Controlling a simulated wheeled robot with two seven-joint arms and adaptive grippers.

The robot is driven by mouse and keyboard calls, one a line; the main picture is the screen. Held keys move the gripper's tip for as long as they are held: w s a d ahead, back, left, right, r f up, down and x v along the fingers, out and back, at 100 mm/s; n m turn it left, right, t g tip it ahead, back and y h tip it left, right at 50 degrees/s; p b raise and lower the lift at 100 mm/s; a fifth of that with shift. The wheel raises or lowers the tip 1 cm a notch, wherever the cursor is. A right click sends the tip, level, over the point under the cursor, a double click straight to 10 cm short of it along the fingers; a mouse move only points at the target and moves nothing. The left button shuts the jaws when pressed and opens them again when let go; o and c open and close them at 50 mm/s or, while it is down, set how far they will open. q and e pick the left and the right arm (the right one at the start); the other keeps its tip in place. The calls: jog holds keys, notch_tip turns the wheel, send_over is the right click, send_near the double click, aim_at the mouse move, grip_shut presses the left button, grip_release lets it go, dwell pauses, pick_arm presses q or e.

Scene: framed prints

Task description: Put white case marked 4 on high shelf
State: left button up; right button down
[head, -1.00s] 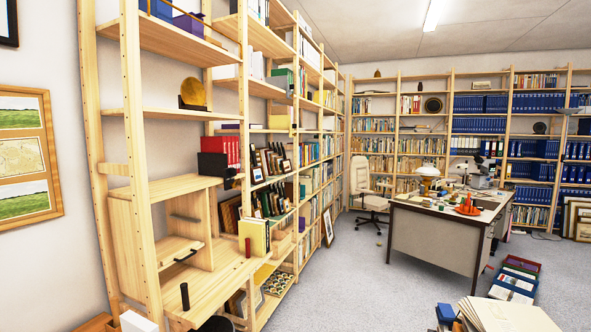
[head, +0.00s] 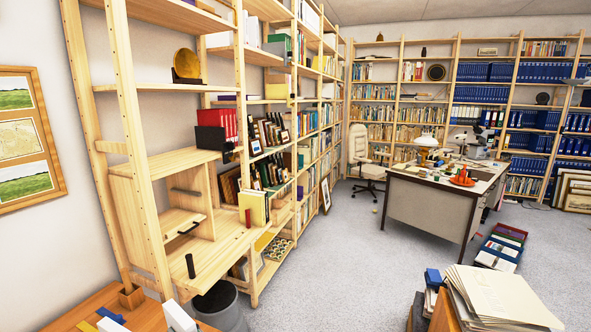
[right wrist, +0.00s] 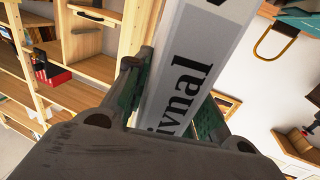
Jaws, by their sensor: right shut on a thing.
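In the right wrist view my right gripper (right wrist: 168,105) is shut on a white case (right wrist: 185,70) with large dark lettering ending in "ivnal". The case sits between the two fingers; no number 4 can be made out on it. In the head view a white block (head: 180,317) shows at the bottom edge; I cannot tell if it is the same case. The tall wooden shelving (head: 133,130) stands at the left. Its upper shelf (head: 160,88) carries a gold disc, and a higher board (head: 175,14) is above it. My left gripper is not in view.
A wooden table (head: 75,318) with blue and white items is at the bottom left, beside a grey bin (head: 222,308). A stack of folders (head: 495,300) stands at the bottom right. A desk (head: 430,205) is farther back. The grey floor (head: 340,265) between is clear.

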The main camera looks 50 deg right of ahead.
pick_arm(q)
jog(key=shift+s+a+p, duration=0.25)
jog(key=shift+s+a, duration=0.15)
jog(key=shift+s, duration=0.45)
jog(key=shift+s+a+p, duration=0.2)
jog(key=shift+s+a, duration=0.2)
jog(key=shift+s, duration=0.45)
pick_arm(e)
jog(key=shift+s+d+f+m+h, duration=0.1)
jog(key=shift+s+d+m+h, duration=0.25)
jog(key=shift+s+d, duration=0.35)
jog(key=shift+s+d+f+m+h, duration=0.15)
jog(key=shift+s+d+h, duration=0.3)
jog(key=shift+s, duration=0.3)
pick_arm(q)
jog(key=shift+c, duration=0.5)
